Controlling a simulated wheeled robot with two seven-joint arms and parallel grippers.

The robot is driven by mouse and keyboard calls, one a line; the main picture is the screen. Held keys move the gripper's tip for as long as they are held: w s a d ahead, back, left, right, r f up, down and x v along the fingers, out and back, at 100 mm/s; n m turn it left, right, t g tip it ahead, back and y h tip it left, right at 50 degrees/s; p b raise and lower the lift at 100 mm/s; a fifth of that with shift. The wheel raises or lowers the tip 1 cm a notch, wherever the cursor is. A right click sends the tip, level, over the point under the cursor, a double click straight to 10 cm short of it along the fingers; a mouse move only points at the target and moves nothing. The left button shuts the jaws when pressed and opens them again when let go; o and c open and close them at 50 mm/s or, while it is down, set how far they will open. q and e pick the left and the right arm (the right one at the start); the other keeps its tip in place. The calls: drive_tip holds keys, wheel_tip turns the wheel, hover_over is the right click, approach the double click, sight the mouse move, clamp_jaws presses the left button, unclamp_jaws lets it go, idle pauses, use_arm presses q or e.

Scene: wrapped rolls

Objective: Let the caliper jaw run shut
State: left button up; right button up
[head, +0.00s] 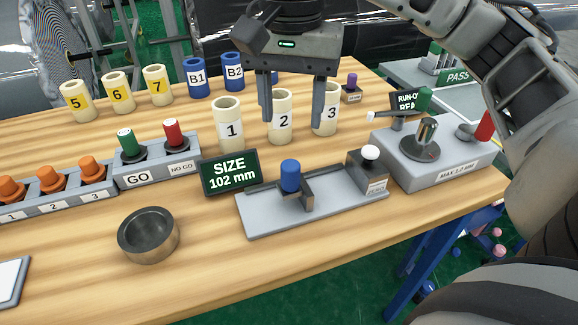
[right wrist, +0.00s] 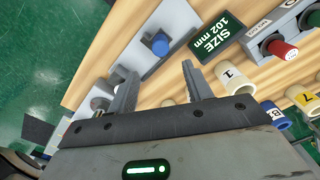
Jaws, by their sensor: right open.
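The caliper is a grey base plate (head: 272,222) near the front of the table. Its sliding jaw (head: 307,193), with a blue knob (head: 290,176), stands around the middle of the plate. A dark block (head: 368,178) with a white button (head: 370,153) sits at its right end, with a gap between block and jaw. The size display (head: 231,173) reads "SIZE 102 mm". My right gripper (head: 293,118) is open and empty, above and behind the caliper at rolls 1 to 3. The right wrist view shows the blue knob (right wrist: 160,45) beyond the open fingers (right wrist: 160,73). My left gripper is out of view.
Cream rolls 1 (head: 229,128), 2 (head: 280,128) and 3 (head: 325,116) stand close behind the caliper. The run-out fixture (head: 435,160) is at right, GO and NO GO gauges (head: 150,165) at left. A dark ring (head: 148,238) lies front left.

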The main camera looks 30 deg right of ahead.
sight(291, 164)
wheel_tip(291, 164, down, 11)
drive_tip(key=shift+f, duration=0.15)
